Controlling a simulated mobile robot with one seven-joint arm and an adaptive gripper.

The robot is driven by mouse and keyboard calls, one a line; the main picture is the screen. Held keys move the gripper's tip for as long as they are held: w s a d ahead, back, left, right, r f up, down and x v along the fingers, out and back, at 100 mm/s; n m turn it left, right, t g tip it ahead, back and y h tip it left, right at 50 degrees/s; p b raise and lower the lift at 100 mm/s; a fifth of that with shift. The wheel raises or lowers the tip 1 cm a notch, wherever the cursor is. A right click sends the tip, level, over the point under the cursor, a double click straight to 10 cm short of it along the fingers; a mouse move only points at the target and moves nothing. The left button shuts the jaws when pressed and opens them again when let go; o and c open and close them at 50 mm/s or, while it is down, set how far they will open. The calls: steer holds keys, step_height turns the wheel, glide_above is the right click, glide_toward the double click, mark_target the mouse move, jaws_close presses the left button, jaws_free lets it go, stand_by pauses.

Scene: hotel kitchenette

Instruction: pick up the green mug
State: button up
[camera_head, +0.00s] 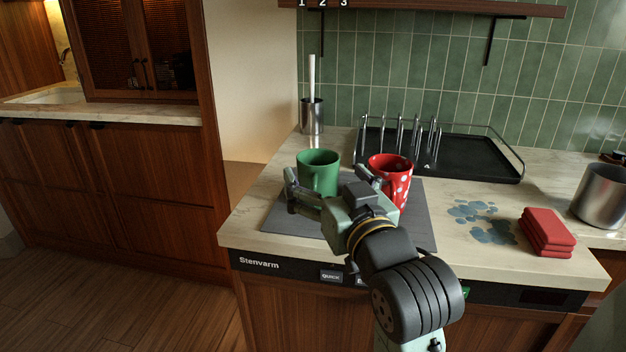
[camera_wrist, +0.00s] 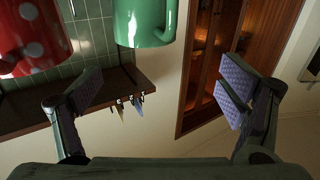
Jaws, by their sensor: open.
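The green mug (camera_head: 318,170) stands upright on a grey mat (camera_head: 414,222) on the counter. My gripper (camera_head: 328,184) is open and empty on the near side of the mug, its fingers spread wide. In the wrist view the green mug (camera_wrist: 145,22) hangs at the top edge, partly cut off, beyond the fingertips and nearer the left-hand pad than the right-hand one. A red mug with white dots (camera_head: 391,178) stands just right of the green mug, close to my right-hand finger in the head view. My gripper hides part of both mugs' lower areas.
A black dish rack (camera_head: 470,160) stands behind the mugs, and a steel holder with a brush (camera_head: 312,116) is at the back left. Blue wet-looking patches (camera_head: 490,228), folded red cloths (camera_head: 547,232) and a steel pot (camera_head: 602,195) lie to the right.

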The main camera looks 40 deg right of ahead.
mark_target(332, 169)
steer(key=shift+s+d+f+m+g+h, duration=0.2)
steer(key=shift+s+d+m+g+h, duration=0.1)
steer(key=shift+s+d, duration=0.4)
steer(key=shift+w+d, duration=0.1)
steer(key=shift+d, duration=0.1)
steer(key=p+x, duration=0.1)
steer(key=x, duration=0.3)
steer(key=shift+w+d+f, duration=0.1)
steer(key=shift+w+d, duration=0.05)
steer(key=shift+w, duration=0.15)
steer(key=shift+a+f+p+x, duration=0.15)
steer(key=shift+p+x, duration=0.3)
steer(key=shift+x, duration=0.9)
steer(key=shift+a+f+p+x, duration=0.15)
steer(key=shift+p+x, duration=0.3)
steer(key=shift+x, duration=0.9)
steer(key=shift+w, duration=0.15)
steer(key=shift+r, duration=0.1)
steer(key=shift+c, duration=0.3)
steer(key=c, duration=1.9)
steer(key=shift+c, duration=0.2)
